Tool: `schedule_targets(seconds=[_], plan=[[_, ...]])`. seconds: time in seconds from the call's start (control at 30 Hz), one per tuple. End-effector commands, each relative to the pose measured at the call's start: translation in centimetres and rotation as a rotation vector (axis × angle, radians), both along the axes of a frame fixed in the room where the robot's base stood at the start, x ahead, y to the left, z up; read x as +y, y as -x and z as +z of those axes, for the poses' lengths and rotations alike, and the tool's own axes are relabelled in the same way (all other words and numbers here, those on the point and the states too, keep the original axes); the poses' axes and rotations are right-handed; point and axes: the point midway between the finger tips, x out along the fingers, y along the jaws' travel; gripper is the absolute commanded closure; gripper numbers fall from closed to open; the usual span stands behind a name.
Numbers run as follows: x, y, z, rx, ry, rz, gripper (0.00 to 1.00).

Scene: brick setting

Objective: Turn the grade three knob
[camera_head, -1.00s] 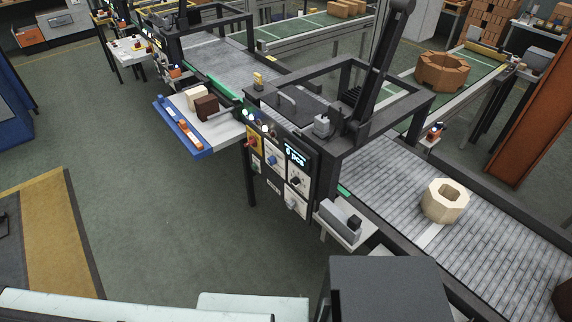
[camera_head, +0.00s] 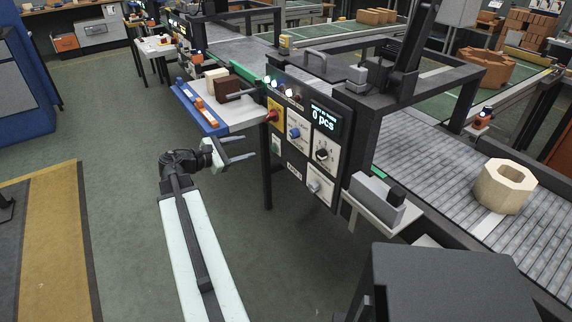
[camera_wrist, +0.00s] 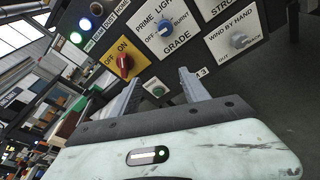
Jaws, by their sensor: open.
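The grade knob (camera_wrist: 163,25) is a blue dial on a white plate marked PRIME, LIGHT, BURNT, OFF and GRADE, near the top of the wrist view. It shows in the head view as a blue knob (camera_head: 294,132) on the dark control panel (camera_head: 341,170). I cannot clearly tell which mark it points at. My gripper (camera_head: 251,147) is open and empty, left of the panel and apart from the knob. In the wrist view my two fingers (camera_wrist: 161,78) point up toward the panel, below the knob.
A red switch on a yellow plate (camera_wrist: 123,64), a green button (camera_wrist: 157,89) and a WIND BY HAND knob (camera_wrist: 238,40) surround the grade plate. A tray with a blue edge (camera_head: 203,112) juts out left of the panel. A small shelf (camera_head: 385,205) juts out right.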

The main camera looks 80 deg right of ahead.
Motion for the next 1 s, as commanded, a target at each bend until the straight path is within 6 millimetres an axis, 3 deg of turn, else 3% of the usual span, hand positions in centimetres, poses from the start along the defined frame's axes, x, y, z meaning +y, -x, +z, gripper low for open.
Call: schedule_targets(seconds=[0.03,0.1,0.2,0.43,0.8,1.0], plan=[[-1.4,3.2,-1.2,0.090,0.003,-0.032,0.47],[-2.4,6.1,-0.4,0.198,0.000,-0.061,0.47],[-3.0,8.2,0.6,0.281,-0.007,-0.084,0.47],[-3.7,9.2,1.3,0.300,-0.008,-0.088,0.47],[-7.9,13.6,1.2,0.297,-0.007,-0.088,0.47],[-8.4,14.1,1.2,0.296,-0.007,-0.085,0.47]])
